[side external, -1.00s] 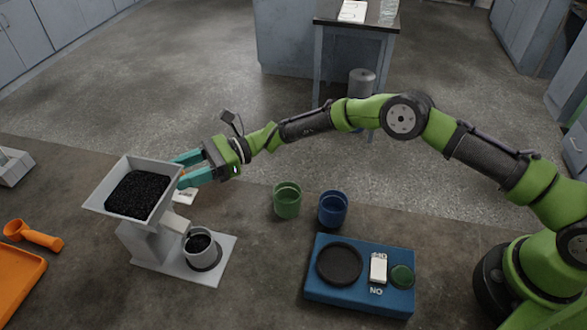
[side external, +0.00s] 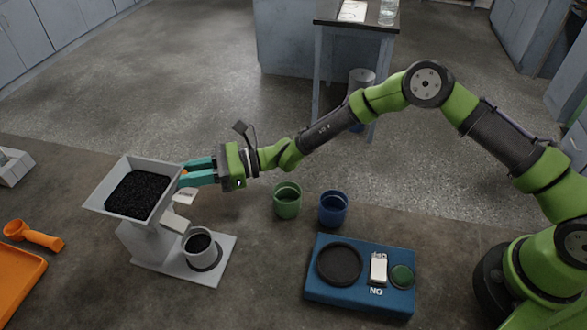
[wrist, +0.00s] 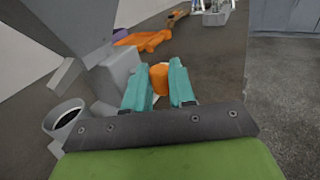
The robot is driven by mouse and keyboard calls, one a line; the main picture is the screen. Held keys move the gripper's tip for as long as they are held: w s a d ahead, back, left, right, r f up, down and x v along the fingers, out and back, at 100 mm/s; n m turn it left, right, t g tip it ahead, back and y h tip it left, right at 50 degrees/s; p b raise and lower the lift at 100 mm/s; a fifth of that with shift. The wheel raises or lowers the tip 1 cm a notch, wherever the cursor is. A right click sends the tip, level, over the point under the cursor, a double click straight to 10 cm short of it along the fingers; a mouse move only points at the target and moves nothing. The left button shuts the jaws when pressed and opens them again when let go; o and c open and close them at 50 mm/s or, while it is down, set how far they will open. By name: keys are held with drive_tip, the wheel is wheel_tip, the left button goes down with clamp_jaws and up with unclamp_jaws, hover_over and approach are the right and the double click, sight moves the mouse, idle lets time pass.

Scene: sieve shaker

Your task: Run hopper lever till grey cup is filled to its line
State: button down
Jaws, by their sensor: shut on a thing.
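The hopper (side external: 107,210) stands at the left, its open bin full of black granules (side external: 138,193). The grey cup (side external: 199,252) stands upright on the hopper's base below the spout. It holds black granules below its rim; I cannot make out its line. The cup also shows at the left of the wrist view (wrist: 51,122). My gripper (side external: 190,172) is beside the bin's right side. In the wrist view its teal fingers (wrist: 158,88) are shut on the lever's orange knob (wrist: 159,75). The rest of the lever is mostly hidden.
A green cup (side external: 287,203) and a blue cup (side external: 333,212) stand right of the hopper. A blue scale (side external: 335,292) with a dark round pan is at the front. An orange scoop (side external: 40,238) and orange tray (side external: 20,280) lie at the left.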

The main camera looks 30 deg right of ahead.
drive_tip(key=shift+s+f+m+t, duration=0.25)
drive_tip(key=shift+s+m+t, duration=0.05)
drive_tip(key=shift+s, duration=0.05)
drive_tip(key=c, duration=0.9)
unclamp_jaws()
drive_tip(key=shift+c, duration=0.2)
drive_tip(key=shift+r, duration=0.1)
drive_tip(key=shift+d, duration=0.2)
drive_tip(key=v, duration=1.6)
drive_tip(key=shift+s+d+r, duration=0.15)
drive_tip(key=shift+d, duration=0.05)
